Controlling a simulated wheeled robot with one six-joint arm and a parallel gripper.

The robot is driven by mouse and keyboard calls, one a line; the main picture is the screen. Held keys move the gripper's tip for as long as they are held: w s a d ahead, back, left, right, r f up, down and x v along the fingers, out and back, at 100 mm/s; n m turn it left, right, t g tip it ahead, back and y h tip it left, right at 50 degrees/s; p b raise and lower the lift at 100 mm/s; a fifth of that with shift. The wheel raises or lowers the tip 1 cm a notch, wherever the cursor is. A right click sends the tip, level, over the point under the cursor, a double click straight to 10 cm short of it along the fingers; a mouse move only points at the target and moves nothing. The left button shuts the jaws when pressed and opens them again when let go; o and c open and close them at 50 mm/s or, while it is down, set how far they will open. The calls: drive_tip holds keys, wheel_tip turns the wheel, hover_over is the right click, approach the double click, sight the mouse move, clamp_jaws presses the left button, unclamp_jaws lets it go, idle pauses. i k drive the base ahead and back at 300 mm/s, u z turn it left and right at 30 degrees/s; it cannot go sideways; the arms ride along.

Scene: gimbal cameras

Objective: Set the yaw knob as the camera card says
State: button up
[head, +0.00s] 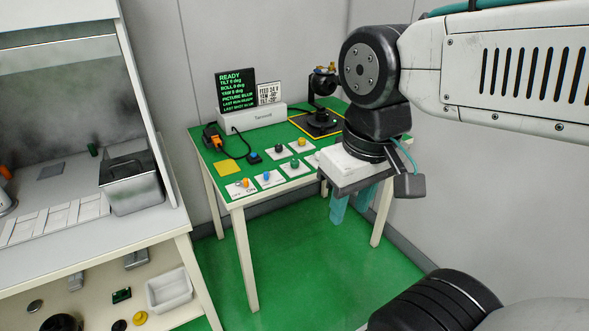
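The yaw label is too small to pick out. The black screen (236,90) reads READY, with tilt, roll and yaw at 0 deg. The gimbal camera (321,90) stands on a yellow-edged pad. My gripper (352,205), with teal fingers apart and empty, hangs by the table's right front edge.
An orange plug with a black cable (213,138), a yellow square (228,168) and a blue button (254,157) are also on the table. A white bench with a hood and a metal box (132,187) stands at left. Green floor in front is clear.

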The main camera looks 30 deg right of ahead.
sight(294, 163)
drive_tip(key=z, duration=0.5)
drive_tip(key=k, duration=0.6)
drive_tip(key=z, duration=0.95)
drive_tip(key=i, duration=1.25)
drive_tip(key=u, duration=1.1)
drive_tip(key=i, duration=0.35)
drive_tip(key=u, duration=0.35)
